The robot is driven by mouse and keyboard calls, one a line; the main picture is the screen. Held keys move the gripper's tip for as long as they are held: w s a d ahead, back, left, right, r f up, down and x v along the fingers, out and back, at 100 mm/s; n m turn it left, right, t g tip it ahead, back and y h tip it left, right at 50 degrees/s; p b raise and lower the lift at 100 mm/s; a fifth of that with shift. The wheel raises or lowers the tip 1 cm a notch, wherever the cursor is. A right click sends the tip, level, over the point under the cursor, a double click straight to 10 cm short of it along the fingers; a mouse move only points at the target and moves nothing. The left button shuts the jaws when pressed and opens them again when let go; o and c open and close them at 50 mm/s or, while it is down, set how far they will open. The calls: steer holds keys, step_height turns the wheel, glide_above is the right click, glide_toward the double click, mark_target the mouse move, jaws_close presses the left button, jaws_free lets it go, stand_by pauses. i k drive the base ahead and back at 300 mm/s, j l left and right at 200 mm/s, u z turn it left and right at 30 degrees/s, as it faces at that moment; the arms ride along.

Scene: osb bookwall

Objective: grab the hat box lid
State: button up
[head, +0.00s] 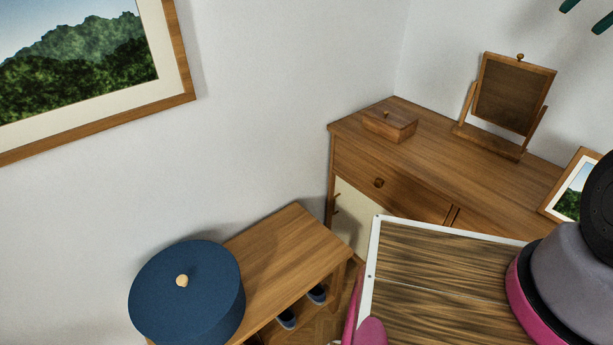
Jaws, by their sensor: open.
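The hat box lid (198,262) is the round, dark blue top of the hat box (226,318), with a small pale wooden knob (181,281) at its middle. It sits on the box, which stands on the left part of a wooden bench; I cannot make out the seam between lid and box. The lid's top is uncovered. My gripper (583,16) shows only as two dark green fingertips at the top right edge, apart, with nothing between them. It is far from the lid; the rest of it is out of view.
The bench (290,240) is bare right of the box, with dark slippers (287,319) below. A dresser (440,150) holds a small wooden box (390,126), a tilting mirror (513,95) and a picture frame (570,190). A large framed picture (180,60) hangs above left.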

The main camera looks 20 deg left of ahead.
mark_target(186, 289)
steer(key=u, duration=2.35)
